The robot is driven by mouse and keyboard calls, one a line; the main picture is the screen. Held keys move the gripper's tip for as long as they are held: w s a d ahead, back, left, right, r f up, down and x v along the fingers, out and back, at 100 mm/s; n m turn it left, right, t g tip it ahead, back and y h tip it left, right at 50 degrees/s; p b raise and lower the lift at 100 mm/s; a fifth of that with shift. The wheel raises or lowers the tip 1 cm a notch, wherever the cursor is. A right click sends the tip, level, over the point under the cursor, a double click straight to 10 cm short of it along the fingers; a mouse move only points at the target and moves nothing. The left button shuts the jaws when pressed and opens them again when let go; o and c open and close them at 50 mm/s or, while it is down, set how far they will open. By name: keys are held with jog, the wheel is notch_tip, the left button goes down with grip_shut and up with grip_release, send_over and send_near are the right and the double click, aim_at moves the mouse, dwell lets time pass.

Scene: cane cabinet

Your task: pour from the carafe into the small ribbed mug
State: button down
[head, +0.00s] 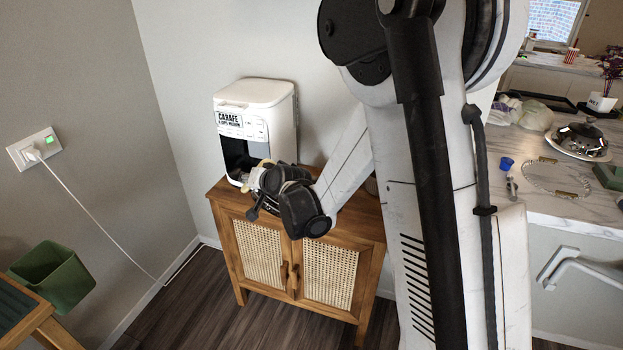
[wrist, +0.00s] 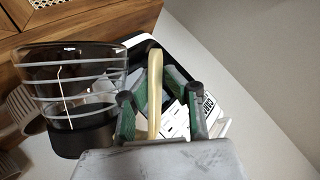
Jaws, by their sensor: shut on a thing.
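The carafe (wrist: 88,88) is a clear glass vessel with pale stripes and a black end. It fills the left of the wrist view, and I cannot tell its fill level. My gripper (wrist: 148,92) is shut on its cream handle (wrist: 156,80), with green pads on either side. In the head view my gripper (head: 270,190) is in front of the coffee maker, above the cabinet's front edge, and hides most of the carafe. A brownish ribbed thing (wrist: 20,104), perhaps the small ribbed mug, shows partly behind the carafe at the left edge of the wrist view.
The white coffee maker (head: 268,105) stands at the back left of the wooden cane cabinet (head: 350,222), against the wall. My arm covers the cabinet's right end. A green bin (head: 55,280) is at the far left. A marble counter (head: 545,200) with clutter is at the right.

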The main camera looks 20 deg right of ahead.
aim_at(260, 161)
jog(key=shift+w+d+r+p, duration=0.1)
jog(key=shift+d+r+p, duration=0.15)
jog(key=shift+r, duration=0.2)
jog(key=shift+w+d+r+m+y+p, duration=0.15)
jog(key=shift+d+r+m+y+p, duration=0.5)
jog(key=shift+r+p, duration=0.45)
jog(key=shift+w+d+r+m+y+p, duration=0.15)
jog(key=shift+d+r+m+y+p, duration=0.5)
jog(key=shift+p, duration=0.6)
dwell(0.9)
jog(key=shift+w+d+r+m+p, duration=0.15)
jog(key=shift+d+r+p, duration=0.1)
jog(key=shift+d, duration=0.2)
jog(key=shift+d+r+m+p, duration=0.15)
jog(key=shift+d+p, duration=0.1)
jog(key=shift+d, duration=0.15)
dwell(2.9)
